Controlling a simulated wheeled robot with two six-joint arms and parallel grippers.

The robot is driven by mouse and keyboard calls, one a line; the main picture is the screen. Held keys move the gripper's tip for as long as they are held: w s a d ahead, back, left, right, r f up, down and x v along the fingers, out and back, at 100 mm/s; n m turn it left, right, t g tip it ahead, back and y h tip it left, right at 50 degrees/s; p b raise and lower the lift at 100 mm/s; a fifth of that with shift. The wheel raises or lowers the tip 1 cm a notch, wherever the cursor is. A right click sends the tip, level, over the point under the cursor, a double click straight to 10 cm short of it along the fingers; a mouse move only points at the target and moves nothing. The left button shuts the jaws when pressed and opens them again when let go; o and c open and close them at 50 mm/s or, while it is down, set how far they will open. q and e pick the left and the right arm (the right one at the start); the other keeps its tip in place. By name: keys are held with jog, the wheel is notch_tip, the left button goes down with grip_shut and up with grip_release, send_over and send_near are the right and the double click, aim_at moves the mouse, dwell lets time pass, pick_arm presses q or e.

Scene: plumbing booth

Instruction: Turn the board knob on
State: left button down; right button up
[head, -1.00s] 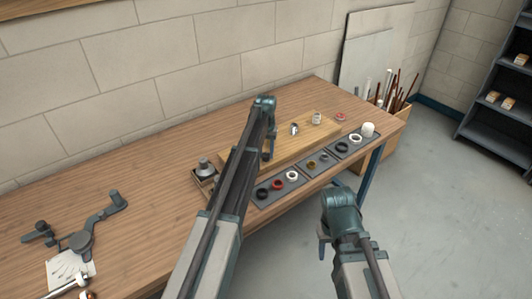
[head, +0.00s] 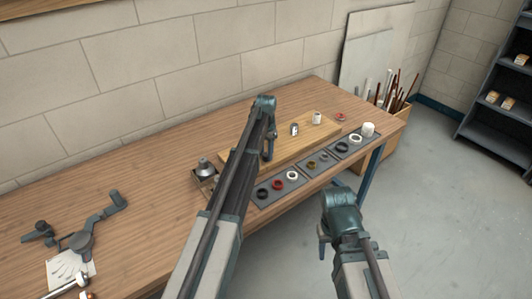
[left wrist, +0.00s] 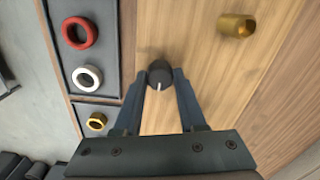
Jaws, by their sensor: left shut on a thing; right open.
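A dark round knob (left wrist: 160,73) with a white pointer line sits on the wooden board, seen in the left wrist view. Its line points down in that picture, toward my gripper's palm. My left gripper (left wrist: 164,78) has one finger on each side of the knob and is shut on it. In the head view the board (head: 285,155) lies on the bench, and my left gripper (head: 267,157) is low over it; my arm hides the knob there. My right gripper (head: 322,244) is open and empty in front of the bench, partly hidden by its own arm.
Dark trays with rings (head: 292,175) line the board's front edge. A metal fitting (head: 294,129) and a white fitting (head: 316,118) stand on the board. A brass piece (left wrist: 236,26) shows in the left wrist view. The bench's left middle is clear.

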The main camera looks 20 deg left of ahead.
aim_at(266, 154)
dwell(0.4)
pick_arm(q)
jog(key=shift+c, duration=2.4)
grip_release()
notch_tip(266, 154, up, 14)
jog(key=p, duration=1.3)
jog(key=shift+p, duration=0.4)
jog(key=shift+f, duration=0.1)
